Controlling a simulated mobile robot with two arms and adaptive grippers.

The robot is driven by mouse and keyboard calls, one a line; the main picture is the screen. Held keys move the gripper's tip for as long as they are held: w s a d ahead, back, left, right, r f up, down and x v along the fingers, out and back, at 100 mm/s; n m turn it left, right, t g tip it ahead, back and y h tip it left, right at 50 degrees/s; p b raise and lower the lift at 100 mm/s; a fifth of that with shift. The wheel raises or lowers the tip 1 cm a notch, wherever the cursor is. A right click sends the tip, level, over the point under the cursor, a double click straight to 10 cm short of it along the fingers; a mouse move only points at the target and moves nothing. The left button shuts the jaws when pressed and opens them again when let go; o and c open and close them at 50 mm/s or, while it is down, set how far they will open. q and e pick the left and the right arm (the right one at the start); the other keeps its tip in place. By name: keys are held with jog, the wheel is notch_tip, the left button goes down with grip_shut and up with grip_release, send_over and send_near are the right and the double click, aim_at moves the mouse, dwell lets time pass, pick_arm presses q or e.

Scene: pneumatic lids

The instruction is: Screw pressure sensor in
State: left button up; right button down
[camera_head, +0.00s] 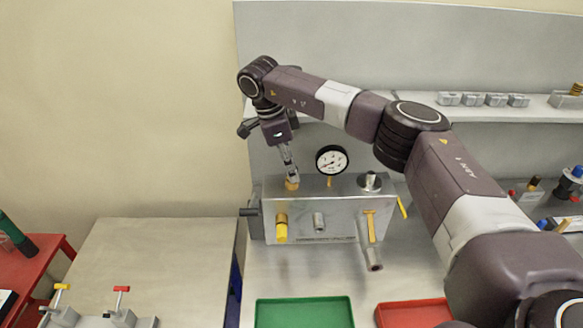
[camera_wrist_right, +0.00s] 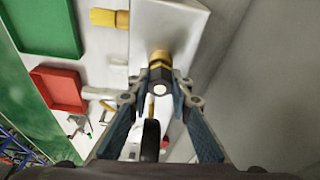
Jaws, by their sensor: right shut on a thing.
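My right gripper (camera_head: 291,176) reaches down over the top left of a grey metal manifold block (camera_head: 340,222). It is shut on the pressure sensor, a small dark piece with a brass-coloured base (camera_head: 292,185). In the right wrist view the sensor (camera_wrist_right: 160,68) sits between the fingertips (camera_wrist_right: 161,84), with its brass end against the pale block face. It looks upright on the block; how deep its thread sits is hidden. My left gripper is not in view.
A round dial gauge (camera_head: 331,160) and a silver fitting (camera_head: 370,182) stand on the block, close right of the gripper. Yellow-handled valves (camera_head: 370,226) project from its front. A green tray (camera_head: 304,313) and red tray (camera_head: 412,313) lie in front. A shelf (camera_head: 480,110) runs behind.

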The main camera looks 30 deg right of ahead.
jog(key=m, duration=0.3)
jog(key=m+g, duration=0.1)
jog(key=shift+s+a+m+y+p, duration=0.2)
jog(key=shift+s+m+y+p, duration=0.1)
jog(key=shift+m+p, duration=0.1)
jog(key=shift+a+r+m, duration=0.15)
jog(key=shift+a+m, duration=0.05)
jog(key=shift+m, duration=0.3)
